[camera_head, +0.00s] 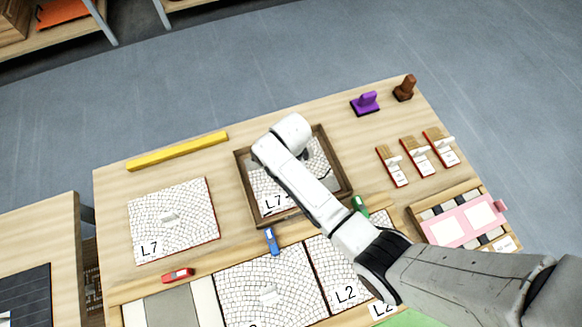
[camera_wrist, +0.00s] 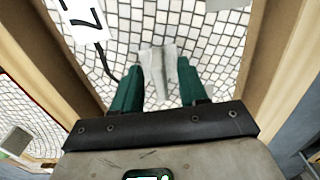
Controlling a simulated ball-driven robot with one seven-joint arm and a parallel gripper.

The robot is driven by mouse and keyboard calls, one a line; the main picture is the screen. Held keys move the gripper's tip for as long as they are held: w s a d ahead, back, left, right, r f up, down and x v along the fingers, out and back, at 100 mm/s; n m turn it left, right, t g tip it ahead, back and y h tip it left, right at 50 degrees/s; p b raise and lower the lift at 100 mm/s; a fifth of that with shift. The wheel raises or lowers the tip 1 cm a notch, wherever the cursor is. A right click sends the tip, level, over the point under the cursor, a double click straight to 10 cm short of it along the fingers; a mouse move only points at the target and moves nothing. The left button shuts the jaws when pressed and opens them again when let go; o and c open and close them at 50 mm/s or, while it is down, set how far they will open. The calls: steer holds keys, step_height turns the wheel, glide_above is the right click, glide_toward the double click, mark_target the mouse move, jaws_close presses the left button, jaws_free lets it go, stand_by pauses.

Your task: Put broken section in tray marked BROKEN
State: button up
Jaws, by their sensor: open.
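A white mosaic section (camera_head: 318,165) marked L7 lies in a brown wooden frame (camera_head: 243,185) at the table's middle. A dark curved line, like a crack, runs across it near its label in the wrist view. A grey upright handle (camera_wrist: 158,72) stands on the section. My gripper (camera_wrist: 164,66) is open, with its green fingers on either side of the handle; contact cannot be told. In the head view my arm hides the fingers and part of the section. No tray lettering reading BROKEN is legible.
Another L7 section (camera_head: 185,212) lies left of the frame. More sections (camera_head: 262,285) lie at the front. Blue (camera_head: 271,241), red (camera_head: 178,275) and green (camera_head: 360,206) clips lie nearby. A wooden tray with pink panels (camera_head: 418,222) stands at right. A yellow bar (camera_head: 178,151) lies behind.

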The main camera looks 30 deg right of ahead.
step_height(320, 180, up, 12)
steer(key=p, duration=0.2)
steer(key=s+d+r+n, duration=0.1)
steer(key=s+d+n, duration=0.1)
steer(key=s+n, duration=0.4)
steer(key=s+d+r+n, duration=0.1)
steer(key=s+d+n, duration=0.2)
steer(key=s+n, duration=0.4)
steer(key=s+d+r+n+t, duration=0.1)
steer(key=s+d+n, duration=0.1)
steer(key=s+n, duration=0.4)
steer(key=s, duration=0.4)
steer(key=shift+d+r+n, duration=0.35)
steer(key=shift+d+n, duration=0.05)
